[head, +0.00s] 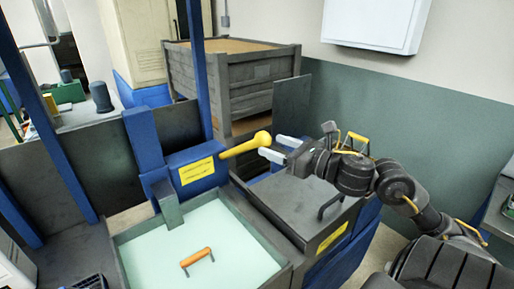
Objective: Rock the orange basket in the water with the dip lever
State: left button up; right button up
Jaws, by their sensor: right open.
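The yellow dip lever (246,145) sticks out to the right from a blue housing (190,172) with a yellow label. My right gripper (279,148) is open, with its two pale fingers pointing left at the lever's rounded end. The fingertips are very close to the knob; I cannot tell whether they touch it. Below the housing, a tank of pale green water (180,246) stands at the front. An orange handle (196,257) shows at the water; the rest of the basket is hidden. My left gripper is out of view.
A grey lidded box (298,205) with a dark handle stands right of the tank, under my right arm. A wooden crate (232,78) is behind. Blue posts (197,65) rise at the left and middle. A white wall cabinet (376,22) hangs at upper right.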

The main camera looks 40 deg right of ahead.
aim_at(258, 138)
jog(key=x, duration=0.1)
jog(key=p+x, duration=0.1)
jog(key=x, duration=0.3)
jog(key=shift+r+p, duration=0.3)
jog(key=shift+p, duration=0.05)
jog(key=shift+w+a+f, duration=0.1)
jog(key=shift+w, duration=0.6)
jog(key=shift+f, duration=0.1)
